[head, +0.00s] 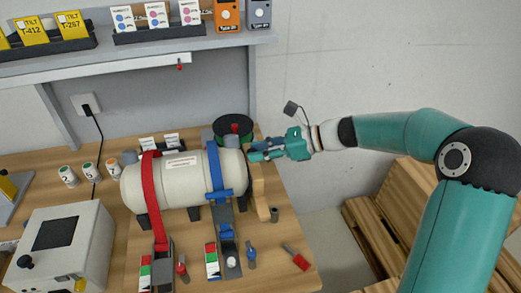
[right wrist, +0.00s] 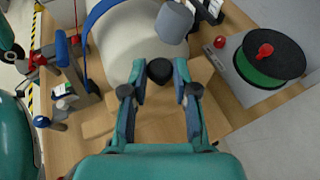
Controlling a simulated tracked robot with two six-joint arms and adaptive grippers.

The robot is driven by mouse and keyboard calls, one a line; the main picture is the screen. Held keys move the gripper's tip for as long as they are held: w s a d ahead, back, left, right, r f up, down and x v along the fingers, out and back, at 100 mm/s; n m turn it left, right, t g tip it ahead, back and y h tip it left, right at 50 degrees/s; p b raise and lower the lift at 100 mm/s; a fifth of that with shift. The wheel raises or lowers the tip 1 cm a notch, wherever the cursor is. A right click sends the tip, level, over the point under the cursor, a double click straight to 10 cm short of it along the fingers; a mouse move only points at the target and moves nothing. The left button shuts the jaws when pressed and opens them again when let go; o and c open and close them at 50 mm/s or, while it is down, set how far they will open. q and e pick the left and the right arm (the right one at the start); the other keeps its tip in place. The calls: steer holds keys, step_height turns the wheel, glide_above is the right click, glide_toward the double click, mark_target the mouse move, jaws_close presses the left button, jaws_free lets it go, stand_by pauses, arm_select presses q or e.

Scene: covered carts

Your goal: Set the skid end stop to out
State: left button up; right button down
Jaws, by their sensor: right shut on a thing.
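The cream tank (head: 172,186) lies on its cradle under a red strap (head: 153,195) and a blue strap (head: 214,170). A pale wooden upright (head: 261,200), seemingly the end stop, stands at the tank's right end. My right gripper (head: 254,155) reaches in from the right at its top. In the right wrist view the fingers (right wrist: 160,74) are shut on a round black knob (right wrist: 160,70), close against the tank's end (right wrist: 130,45). How the knob joins the wooden upright is hidden. I cannot read the stop's setting. My left gripper is not in view.
A green spool with a red knob (head: 234,127) stands close behind the gripper. Two strap ratchets (head: 228,245) and red and blue handles lie in front. A grey control box (head: 65,250) is at left. Wooden crates (head: 370,235) stand on the floor at right, beyond the bench edge.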

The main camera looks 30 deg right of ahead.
steer(key=d, duration=0.2)
steer(key=s+d+p, duration=0.1)
steer(key=d, duration=0.2)
steer(key=shift+s+p, duration=0.15)
steer(key=shift+p, duration=0.15)
steer(key=c, duration=0.9)
jaws_free()
steer(key=v, duration=1.2)
steer(key=shift+s+f, duration=0.1)
